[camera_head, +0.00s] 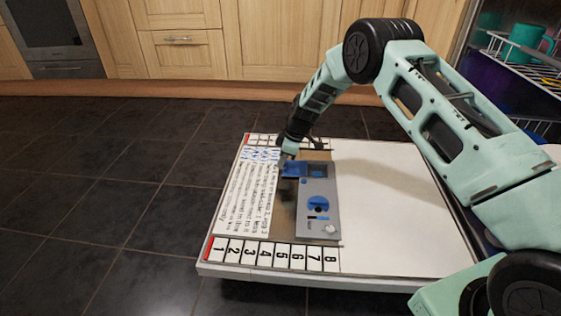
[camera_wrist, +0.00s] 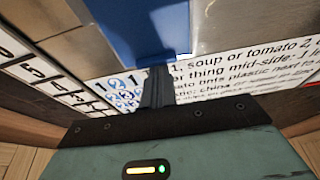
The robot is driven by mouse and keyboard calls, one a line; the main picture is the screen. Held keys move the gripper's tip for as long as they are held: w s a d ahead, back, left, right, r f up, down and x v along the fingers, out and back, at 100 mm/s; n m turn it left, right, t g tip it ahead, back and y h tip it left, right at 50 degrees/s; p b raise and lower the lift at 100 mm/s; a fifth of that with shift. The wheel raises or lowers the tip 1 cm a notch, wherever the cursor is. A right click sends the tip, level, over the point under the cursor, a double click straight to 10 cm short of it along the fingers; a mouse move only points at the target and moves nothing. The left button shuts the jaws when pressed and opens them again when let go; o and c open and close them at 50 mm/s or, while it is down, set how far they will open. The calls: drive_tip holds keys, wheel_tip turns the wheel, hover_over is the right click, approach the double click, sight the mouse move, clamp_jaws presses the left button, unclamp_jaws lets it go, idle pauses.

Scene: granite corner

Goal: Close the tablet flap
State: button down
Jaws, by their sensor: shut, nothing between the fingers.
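A grey box (camera_head: 320,212) with blue parts on its face lies on the white board. A blue flap (camera_head: 295,169) stands out at its far left corner, beside a dark square recess (camera_head: 317,171) with some blue inside. The flap appears open. My gripper (camera_head: 284,164) is shut and empty, pointing down at the flap's left end. In the wrist view the flap (camera_wrist: 135,28) is large, and my closed fingertips (camera_wrist: 157,80) are close against its lower edge. I cannot tell whether they touch it.
The white board (camera_head: 395,205) has a numbered strip (camera_head: 275,256) along its near edge and a printed text sheet (camera_head: 248,200) on the left. Its right half is bare. Dark tiled floor (camera_head: 120,190) lies around it. A rack with a teal mug (camera_head: 526,38) stands at the upper right.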

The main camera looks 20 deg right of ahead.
sight(305, 168)
drive_tip(key=shift+d, duration=0.1)
drive_tip(key=s+d+p, duration=0.1)
drive_tip(key=d, duration=0.1)
drive_tip(key=s+d+p, duration=0.1)
drive_tip(key=d, duration=0.1)
drive_tip(key=s+d+p, duration=0.1)
drive_tip(key=d, duration=0.1)
drive_tip(key=shift+d+r+p, duration=0.2)
drive_tip(key=shift+d+p, duration=0.2)
drive_tip(key=shift+s+d+f, duration=0.15)
drive_tip(key=shift+d+f, duration=0.05)
drive_tip(key=shift+d, duration=0.35)
drive_tip(key=p+v, duration=0.9)
drive_tip(key=v, duration=0.8)
drive_tip(key=shift+a+r, duration=0.2)
drive_tip(key=shift+r, duration=0.1)
